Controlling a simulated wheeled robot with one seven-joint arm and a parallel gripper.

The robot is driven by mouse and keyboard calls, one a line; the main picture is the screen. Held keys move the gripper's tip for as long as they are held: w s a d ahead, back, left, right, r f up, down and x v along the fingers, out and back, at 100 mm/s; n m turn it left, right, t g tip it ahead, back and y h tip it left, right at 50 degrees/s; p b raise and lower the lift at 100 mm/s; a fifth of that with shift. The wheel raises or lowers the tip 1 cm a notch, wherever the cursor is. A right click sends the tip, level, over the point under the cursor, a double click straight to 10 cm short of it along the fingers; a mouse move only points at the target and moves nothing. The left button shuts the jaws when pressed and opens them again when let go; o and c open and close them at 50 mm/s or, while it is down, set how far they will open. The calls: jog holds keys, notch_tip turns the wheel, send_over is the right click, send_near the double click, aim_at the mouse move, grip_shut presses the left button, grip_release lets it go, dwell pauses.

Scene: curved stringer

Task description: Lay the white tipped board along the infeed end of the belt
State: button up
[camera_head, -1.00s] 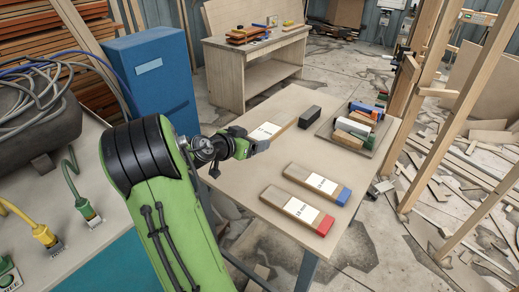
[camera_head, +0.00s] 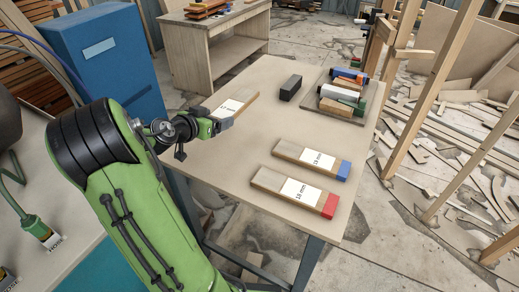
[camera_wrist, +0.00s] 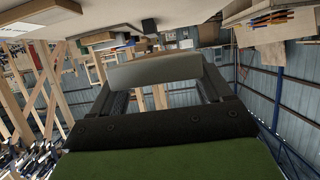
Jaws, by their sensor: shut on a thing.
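My gripper (camera_head: 224,121) is shut on a wooden board (camera_head: 248,97) with a white label, at the table's far left edge. The gripper hides the board's near end in the head view. In the wrist view, a pale grey-white face of the held board (camera_wrist: 155,70) spans the gap between the fingers. I cannot tell whether the board is clear of the tabletop. A blue tipped board (camera_head: 312,159) and a red tipped board (camera_head: 294,191) lie side by side on the table, right of my gripper. No belt can be made out.
A dark block (camera_head: 290,88) stands on the table (camera_head: 235,160) beyond the held board. A tray (camera_head: 318,105) of several coloured-end blocks is at the far right. A blue cabinet (camera_head: 105,75) stands left, a wooden workbench (camera_head: 215,50) behind. The table's middle is clear.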

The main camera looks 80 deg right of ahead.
aim_at(220, 156)
notch_tip(220, 156, down, 2)
jog(key=shift+f+b, duration=0.1)
jog(key=shift+b, duration=0.6)
notch_tip(220, 156, down, 10)
jog(key=shift+r+b, duration=0.1)
jog(key=shift+b, duration=1.15)
jog(key=o, duration=1.1)
jog(key=shift+o, duration=0.2)
